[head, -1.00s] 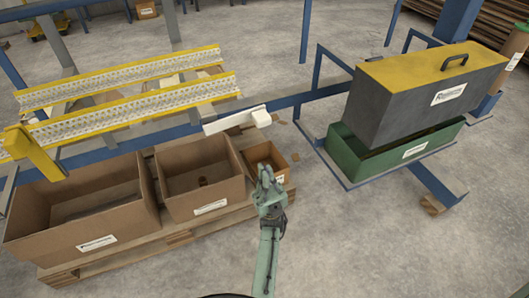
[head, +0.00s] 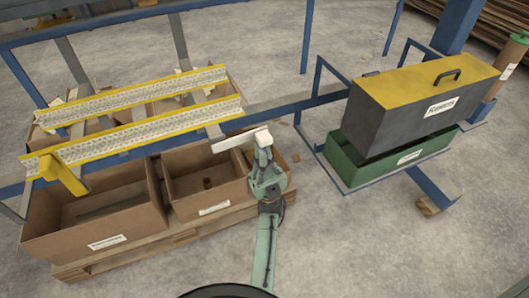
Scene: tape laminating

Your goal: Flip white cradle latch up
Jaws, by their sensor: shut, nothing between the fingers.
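The white cradle latch (head: 236,142) is a pale bar lying nearly level on the blue frame beam, at the near right end of the yellow-edged roller rails. Its blocky right end is partly overlapped by my gripper. My gripper (head: 263,153) is shut and empty at the end of my green arm, right at the latch's right end. I cannot tell whether it touches the latch.
A yellow latch (head: 64,173) hangs at the rails' left end. Cardboard boxes (head: 92,212) stand on a pallet below. A grey case with a yellow lid (head: 424,100) stands over a green tray (head: 340,166) at right. Open floor lies at lower right.

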